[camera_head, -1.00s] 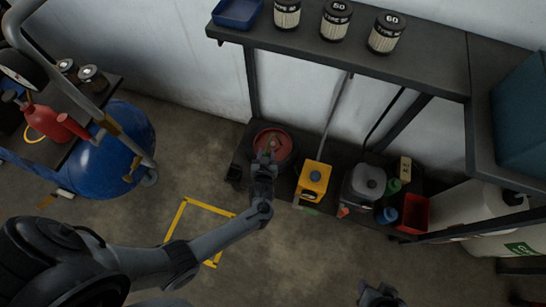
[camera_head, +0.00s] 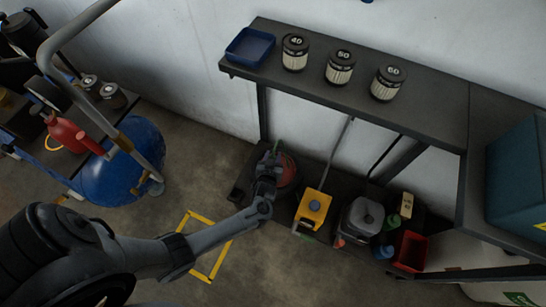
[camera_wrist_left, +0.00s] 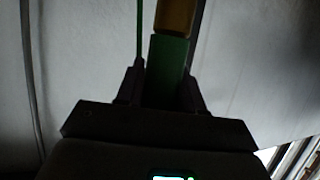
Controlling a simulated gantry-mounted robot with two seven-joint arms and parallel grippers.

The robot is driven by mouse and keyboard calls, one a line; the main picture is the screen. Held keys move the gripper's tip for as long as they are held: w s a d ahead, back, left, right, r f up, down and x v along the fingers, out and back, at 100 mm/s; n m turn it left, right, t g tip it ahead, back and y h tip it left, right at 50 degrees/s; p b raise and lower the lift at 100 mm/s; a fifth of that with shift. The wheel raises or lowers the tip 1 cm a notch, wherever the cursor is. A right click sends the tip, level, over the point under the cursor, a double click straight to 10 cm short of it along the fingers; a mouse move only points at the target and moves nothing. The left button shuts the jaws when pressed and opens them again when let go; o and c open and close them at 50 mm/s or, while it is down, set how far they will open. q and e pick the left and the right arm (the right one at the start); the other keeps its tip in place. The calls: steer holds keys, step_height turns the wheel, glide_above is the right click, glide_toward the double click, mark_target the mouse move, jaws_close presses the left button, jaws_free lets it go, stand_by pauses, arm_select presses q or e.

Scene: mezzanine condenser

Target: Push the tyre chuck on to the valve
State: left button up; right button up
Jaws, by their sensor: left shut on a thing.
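My left gripper (camera_head: 272,160) is over the left part of a round reddish thing (camera_head: 287,170) on the low dark shelf, partly hiding it. I cannot tell its height above it. A small green piece sticks up at its tips in the head view (camera_head: 277,146). In the left wrist view, my left gripper (camera_wrist_left: 165,85) is shut on a green block (camera_wrist_left: 169,62) with an orange-brown end (camera_wrist_left: 175,17), probably the tyre chuck. A thin green line (camera_wrist_left: 140,35) runs beside it. I cannot make out the valve. My right gripper is not in view.
A yellow box (camera_head: 313,208), a grey canister (camera_head: 361,218) and a red bin (camera_head: 409,250) stand to the right on the low shelf. The upper shelf (camera_head: 420,112) carries a blue tray (camera_head: 249,47) and several numbered filters. A blue tank (camera_head: 122,165) stands at left.

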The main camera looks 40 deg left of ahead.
arm_select(q)
steer(key=shift+f+b, duration=2.45)
steer(key=shift+f, duration=0.4)
steer(key=shift+p, duration=0.3)
steer(key=shift+f+b, duration=1.6)
steer(key=shift+f, duration=0.3)
steer(key=o, duration=1.2)
